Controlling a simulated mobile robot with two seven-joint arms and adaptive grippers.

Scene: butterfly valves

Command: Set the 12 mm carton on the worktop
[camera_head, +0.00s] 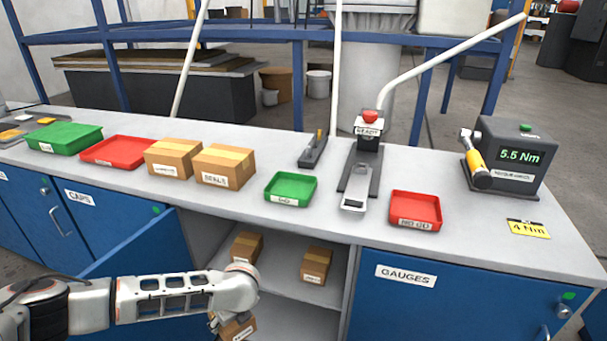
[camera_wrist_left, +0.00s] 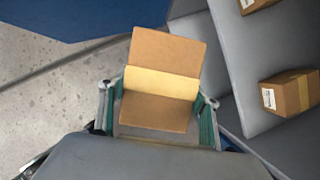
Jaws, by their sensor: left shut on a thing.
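A brown carton with a paler tape band shows in the left wrist view (camera_wrist_left: 165,55) and low in the head view (camera_head: 240,329). My left gripper (camera_wrist_left: 158,104) is shut on it, one finger on each side. The carton is in front of the open cupboard, below the level of the grey worktop (camera_head: 335,222). The label on the held carton is too small to read. Two more cartons stand inside the cupboard on a shelf, one at the left (camera_head: 246,248) and one at the right (camera_head: 316,265); their labels are unreadable. My right gripper is out of view.
Two cartons (camera_head: 172,158) (camera_head: 224,167), green trays (camera_head: 65,137) (camera_head: 290,188) and red trays (camera_head: 118,151) (camera_head: 415,210) stand on the worktop. An open blue door (camera_head: 140,245) is beside my left arm.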

